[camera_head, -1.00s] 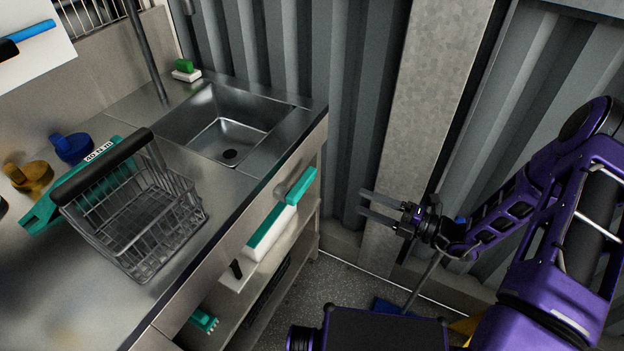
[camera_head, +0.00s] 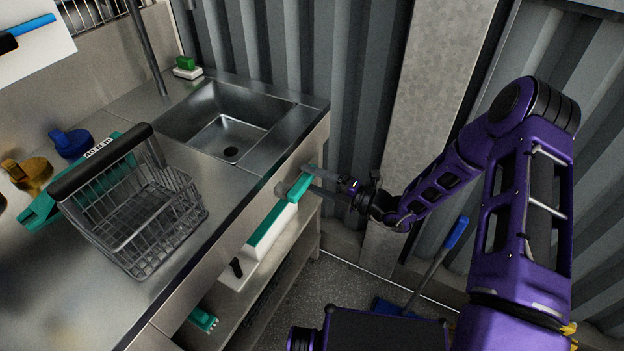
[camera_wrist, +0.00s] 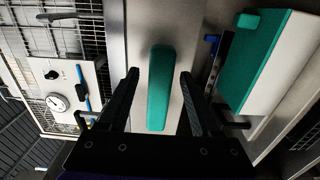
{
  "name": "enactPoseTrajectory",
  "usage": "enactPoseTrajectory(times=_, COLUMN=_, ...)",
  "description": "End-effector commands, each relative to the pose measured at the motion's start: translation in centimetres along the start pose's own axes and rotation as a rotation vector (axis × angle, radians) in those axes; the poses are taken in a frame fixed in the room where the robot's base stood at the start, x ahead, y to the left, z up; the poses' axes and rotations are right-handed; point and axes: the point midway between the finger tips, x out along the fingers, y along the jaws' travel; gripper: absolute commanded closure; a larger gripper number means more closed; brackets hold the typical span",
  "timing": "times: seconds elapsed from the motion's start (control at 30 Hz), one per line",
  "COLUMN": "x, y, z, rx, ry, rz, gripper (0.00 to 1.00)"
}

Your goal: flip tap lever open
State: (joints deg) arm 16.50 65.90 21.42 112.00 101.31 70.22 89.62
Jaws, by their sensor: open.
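A teal lever (camera_head: 300,186), which I take as the tap lever, sits on the front face of the steel counter below the sink. My gripper (camera_head: 298,179) is open at the lever, with fingers reaching from the right. In the wrist view the teal lever (camera_wrist: 161,85) runs lengthwise between the two open fingers (camera_wrist: 160,77), with a gap visible on each side. The fingers are not shut on it. How deep the lever lies between them is hard to tell.
A steel sink (camera_head: 280,106) and a wire basket (camera_head: 190,215) with a black handle are on the counter. A white box with a teal top (camera_head: 262,240) is just below the lever. A corrugated wall (camera_head: 345,90) stands behind. A blue-handled tool (camera_head: 457,233) leans at right.

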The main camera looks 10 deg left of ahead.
Motion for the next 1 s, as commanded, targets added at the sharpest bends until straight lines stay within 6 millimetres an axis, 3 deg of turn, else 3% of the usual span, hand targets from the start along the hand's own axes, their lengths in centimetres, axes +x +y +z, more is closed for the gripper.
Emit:
enactPoseTrajectory(times=0.17, x=0.00, y=0.00, z=-0.01, rx=0.000, ry=0.000, rz=0.000, gripper=0.35)
enactPoseTrajectory(times=0.53, x=-0.03, y=0.00, z=-0.03, rx=0.000, ry=0.001, rz=0.000, gripper=1.00)
enactPoseTrajectory(times=1.0, x=-0.04, y=0.01, z=-0.04, rx=0.000, ry=0.001, rz=0.000, gripper=1.00)
